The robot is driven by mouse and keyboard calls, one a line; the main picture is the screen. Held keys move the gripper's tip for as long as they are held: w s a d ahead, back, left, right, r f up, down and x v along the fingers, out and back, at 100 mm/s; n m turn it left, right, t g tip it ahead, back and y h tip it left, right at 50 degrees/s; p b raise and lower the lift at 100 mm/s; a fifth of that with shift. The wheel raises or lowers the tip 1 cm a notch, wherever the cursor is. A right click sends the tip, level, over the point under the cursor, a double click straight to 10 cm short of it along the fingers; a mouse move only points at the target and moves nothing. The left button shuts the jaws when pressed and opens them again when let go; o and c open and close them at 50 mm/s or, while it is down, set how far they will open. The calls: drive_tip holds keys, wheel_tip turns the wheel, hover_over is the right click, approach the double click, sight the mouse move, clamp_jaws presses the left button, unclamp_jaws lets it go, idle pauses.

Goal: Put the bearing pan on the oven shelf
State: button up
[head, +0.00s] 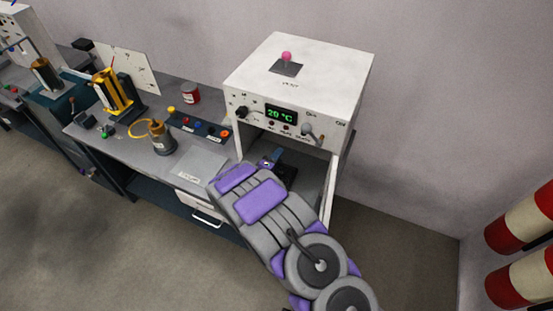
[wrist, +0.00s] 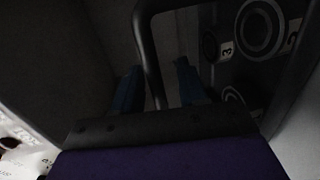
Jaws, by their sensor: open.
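The white oven (head: 300,85) stands at the right end of the bench with its front open, and its display reads 20 °C. My gripper (head: 273,162) reaches into the dark oven opening, partly hidden by my arm. In the wrist view my gripper (wrist: 158,88) has its two blue fingers apart. The dark bearing pan (wrist: 268,58), with round recesses and number labels, lies at the right. Its bar handle (wrist: 149,50) runs between the open fingers; contact is too dark to tell. The pan appears to be on the oven shelf (head: 309,180), which is mostly in shadow.
The bench (head: 130,140) to the left holds a yellow-black device (head: 115,92), a brass-coloured pot (head: 160,138), a red can (head: 190,94) and a control strip (head: 200,127). Floor is clear in front.

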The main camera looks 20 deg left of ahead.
drive_tip(key=p+v, duration=0.1)
drive_tip(key=v, duration=1.1)
drive_tip(key=shift+p, duration=0.3)
drive_tip(key=w+d+r+m+g+y, duration=0.2)
drive_tip(key=d+r+m+g, duration=0.15)
drive_tip(key=r, duration=0.25)
drive_tip(key=w+d+r+m+g+y, duration=0.2)
drive_tip(key=w+r+m+g, duration=0.15)
drive_tip(key=r, duration=0.25)
drive_tip(key=s+d+r+m+g, duration=0.3)
drive_tip(key=s+d+r+g, duration=0.2)
drive_tip(key=s+d+r, duration=0.45)
drive_tip(key=s+d+r+m+g+h, duration=0.1)
drive_tip(key=s+d+r+m+g, duration=0.1)
drive_tip(key=s+d, duration=0.9)
drive_tip(key=s+d+r+m+g+h, duration=0.1)
drive_tip(key=s+d+r+m+g, duration=0.1)
drive_tip(key=s+d, duration=1)
drive_tip(key=s+m+g, duration=0.1)
drive_tip(key=s+m, duration=0.1)
drive_tip(key=s, duration=0.2)
drive_tip(key=shift+r+m, duration=0.4)
